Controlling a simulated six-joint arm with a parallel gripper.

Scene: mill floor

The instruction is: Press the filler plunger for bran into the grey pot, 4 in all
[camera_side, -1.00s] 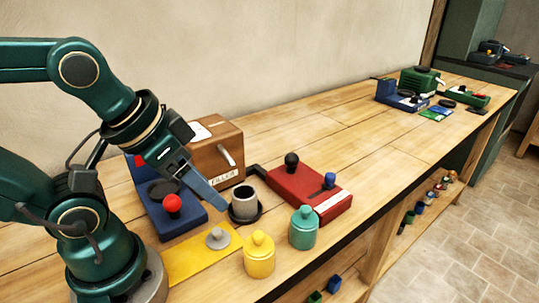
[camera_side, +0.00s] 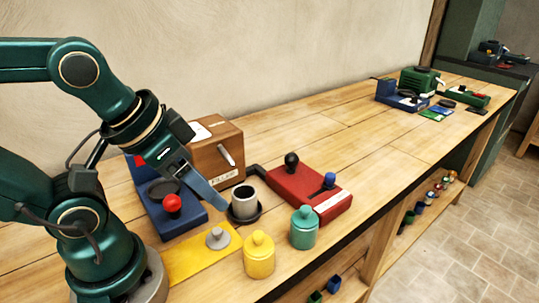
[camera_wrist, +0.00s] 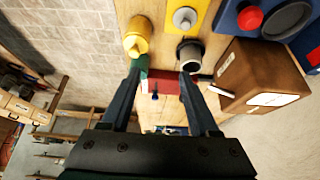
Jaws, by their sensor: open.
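The grey pot (camera_side: 243,200) stands upright and open on a dark round base; it also shows in the wrist view (camera_wrist: 190,54). What is inside it cannot be made out. Behind it stands the brown box (camera_side: 208,150) labelled FILLER, with a pale handle (camera_side: 226,154) on its front. A red unit (camera_side: 308,194) to the right of the pot carries a black knob (camera_side: 291,160) and a blue knob (camera_side: 329,180). I cannot read which is for bran. My gripper (camera_wrist: 160,88) is open and empty, its fingers (camera_side: 212,197) just left of the pot.
A grey lid (camera_side: 218,237) lies on a yellow mat (camera_side: 190,262). A blue unit (camera_side: 182,226) with a red knob is at left.

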